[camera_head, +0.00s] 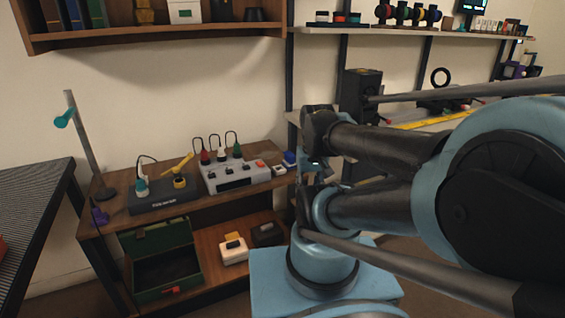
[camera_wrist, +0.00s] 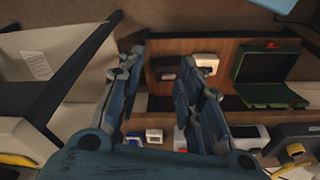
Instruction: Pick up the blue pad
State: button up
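A small blue piece, which looks like the blue pad (camera_head: 290,157), sits at the right end of the wooden bench top, beside a small white block. In the wrist view a bit of blue (camera_wrist: 133,139) shows low in the frame, beside small white blocks and partly hidden by my gripper. My gripper (camera_wrist: 162,62) is open, with its two fingers well apart and nothing between them. In the head view my arm reaches in from the right. Its end is just right of the blue piece, and its fingers are hard to make out there.
A grey box with several coloured plugs (camera_head: 235,178) stands left of the blue piece. A dark soldering station (camera_head: 163,200) is farther left. An open green case (camera_head: 160,262) and a white block (camera_head: 234,254) lie on the lower shelf. An upper shelf (camera_head: 160,38) overhangs the bench.

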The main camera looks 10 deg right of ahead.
jog(key=shift+o, duration=0.3)
jog(key=o, duration=0.5)
jog(key=shift+s+r, duration=0.2)
jog(key=shift+s, duration=0.05)
jog(key=o, duration=0.4)
jog(key=shift+d+r, duration=0.1)
jog(key=shift+r, duration=0.25)
jog(key=shift+o, duration=0.6)
jog(key=w+r+n, duration=0.5)
jog(key=w+r, duration=0.1)
jog(key=w, duration=0.1)
jog(key=shift+w+a+r+n+g, duration=0.2)
jog(key=shift+w+n+g, duration=0.1)
jog(key=shift+n, duration=0.1)
notch_tip(320, 180, up, 2)
jog(key=r+n+g, duration=0.1)
jog(key=n+g, duration=0.1)
jog(key=n, duration=1.4)
send_over(289, 153)
jog(key=f, duration=1.1)
jog(key=shift+d+f, duration=0.25)
jog(key=shift+f, duration=0.05)
jog(key=shift+s+a+f, duration=0.1)
jog(key=shift+f, duration=1.25)
jog(key=shift+s+a+f, duration=0.1)
jog(key=shift+f, duration=1.25)
